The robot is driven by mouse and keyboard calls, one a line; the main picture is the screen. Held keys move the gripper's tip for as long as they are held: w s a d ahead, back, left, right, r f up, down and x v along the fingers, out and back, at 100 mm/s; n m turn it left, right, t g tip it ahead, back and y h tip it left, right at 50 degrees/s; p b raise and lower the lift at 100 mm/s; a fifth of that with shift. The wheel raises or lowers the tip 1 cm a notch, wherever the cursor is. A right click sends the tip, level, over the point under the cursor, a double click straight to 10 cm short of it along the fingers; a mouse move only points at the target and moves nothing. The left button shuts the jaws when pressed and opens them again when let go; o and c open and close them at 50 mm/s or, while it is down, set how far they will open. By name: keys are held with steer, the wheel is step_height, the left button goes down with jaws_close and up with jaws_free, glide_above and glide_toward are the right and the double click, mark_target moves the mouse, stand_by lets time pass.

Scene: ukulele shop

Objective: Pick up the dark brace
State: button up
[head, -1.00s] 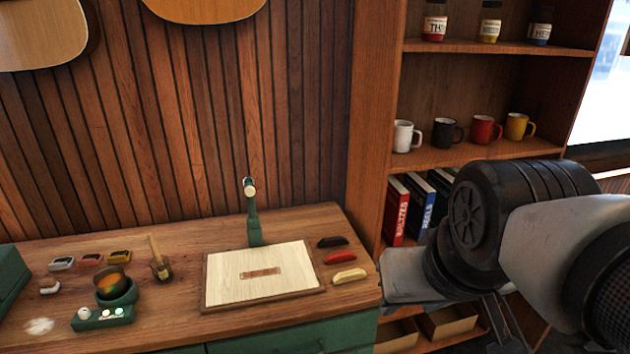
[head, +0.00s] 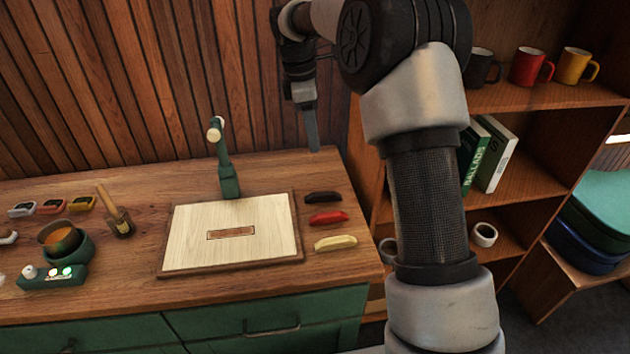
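The dark brace (head: 323,198) is a small, dark, slightly curved piece lying on the wooden bench, just right of the framed pale board. A red brace (head: 327,217) and a cream brace (head: 336,243) lie in a column in front of it. My gripper (head: 313,145) points down above the back of the bench, higher than the dark brace and apart from it. It shows side-on with one finger visible, so its opening cannot be told. Nothing shows in its grip.
The pale board (head: 270,212) has a brown rectangle at its middle, with a green lamp (head: 228,180) behind it. A bookshelf (head: 530,95) with mugs stands right.

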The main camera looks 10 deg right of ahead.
glide_above(323, 194)
steer(key=shift+n, duration=0.3)
steer(key=f, duration=0.9)
steer(key=a+f, duration=0.1)
steer(key=f, duration=0.3)
steer(key=shift+w+f+b, duration=0.2)
steer(key=shift+w+b, duration=0.15)
steer(key=shift+s+d+f, duration=0.1)
steer(key=shift+d+f, duration=0.05)
steer(key=shift+f, duration=0.75)
steer(key=shift+s+d+f, duration=0.1)
steer(key=shift+d+f, duration=0.05)
steer(key=shift+f, duration=0.7)
steer(key=shift+s+d+f, duration=0.1)
steer(key=shift+d+f, duration=0.05)
steer(key=shift+f, duration=0.75)
jaws_close()
